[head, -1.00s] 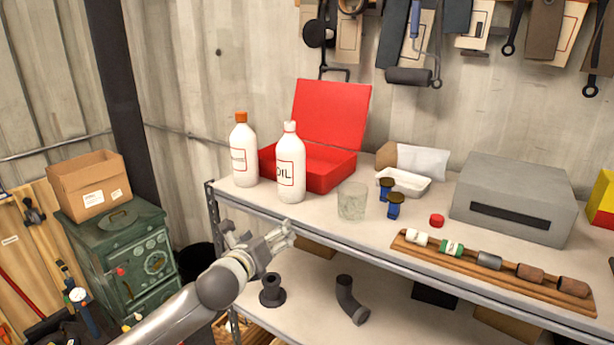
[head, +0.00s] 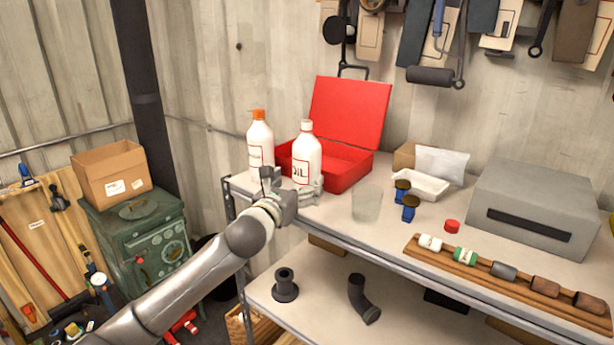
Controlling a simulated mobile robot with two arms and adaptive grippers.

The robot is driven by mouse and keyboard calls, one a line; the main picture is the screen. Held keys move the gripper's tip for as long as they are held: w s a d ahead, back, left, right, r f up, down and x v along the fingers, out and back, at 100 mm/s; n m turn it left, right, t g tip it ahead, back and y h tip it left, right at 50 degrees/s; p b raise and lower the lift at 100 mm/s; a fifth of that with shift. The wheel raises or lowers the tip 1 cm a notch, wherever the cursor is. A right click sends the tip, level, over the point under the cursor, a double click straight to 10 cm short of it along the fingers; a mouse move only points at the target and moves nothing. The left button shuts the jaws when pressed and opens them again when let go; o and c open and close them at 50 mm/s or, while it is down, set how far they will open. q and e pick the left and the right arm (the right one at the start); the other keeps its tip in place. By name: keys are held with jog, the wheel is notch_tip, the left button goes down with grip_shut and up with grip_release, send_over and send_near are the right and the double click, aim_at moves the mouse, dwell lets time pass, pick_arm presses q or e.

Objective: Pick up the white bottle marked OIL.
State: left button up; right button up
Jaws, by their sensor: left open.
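The white bottle marked OIL (head: 306,155) stands upright on the shelf top, with a white cap and a red-framed label. My left gripper (head: 294,186) is open at the bottle's lower part, with one finger in front of its base at the right and the other at its left. I cannot tell whether the fingers touch it. The gripper hides part of the bottle's base and label. My right gripper is not in view.
A second white bottle with an orange cap (head: 260,144) stands close at the left. An open red box (head: 350,172) is just behind.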

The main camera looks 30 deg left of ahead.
aim_at(301, 178)
pick_arm(q)
jog(key=shift+w+a+r+p, duration=0.1)
jog(key=shift+w+a+p, duration=0.05)
jog(key=shift+w+p, duration=0.35)
jog(key=w, duration=0.1)
jog(key=w+p, duration=0.1)
jog(key=w, duration=0.1)
jog(key=shift+a, duration=0.3)
jog(key=shift+w+a+p, duration=0.1)
jog(key=shift+w+p, duration=0.25)
jog(key=shift+w, duration=0.4)
jog(key=shift+f, duration=0.2)
jog(key=shift+c, duration=0.3)
jog(key=c, duration=1.2)
